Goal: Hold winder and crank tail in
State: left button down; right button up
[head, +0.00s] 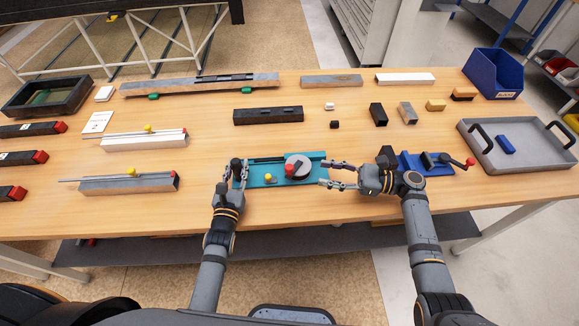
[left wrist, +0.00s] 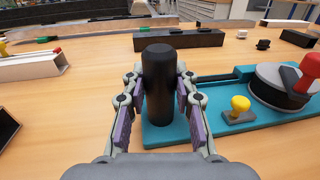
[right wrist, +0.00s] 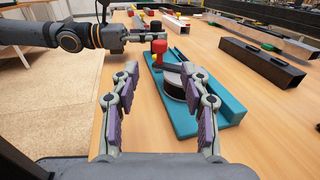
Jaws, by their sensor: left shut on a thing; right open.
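The winder is a teal base (head: 258,181) with a grey round drum (head: 298,166), a red crank knob (head: 290,170), a yellow knob (head: 268,177) and an upright black post (left wrist: 157,85) at its left end. My left gripper (head: 238,176) is shut on the black post, a finger on each side of it. My right gripper (head: 325,174) is open and empty at the right end of the base, apart from the red knob. In the right wrist view the drum (right wrist: 174,84) and red knob (right wrist: 159,47) lie beyond its fingers. I cannot make out the tail.
A blue fixture with a red-handled lever (head: 428,163) stands right of my right gripper. A grey tray (head: 515,155) is further right. Two aluminium profiles (head: 128,184) lie to the left, and a black block (head: 268,115) lies behind the winder. The wood between them is clear.

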aim_at(289, 166)
jog(key=a, duration=0.7)
jog(key=w+a, duration=0.1)
jog(key=a, duration=0.3)
jog(key=shift+a, duration=0.15)
grip_shut()
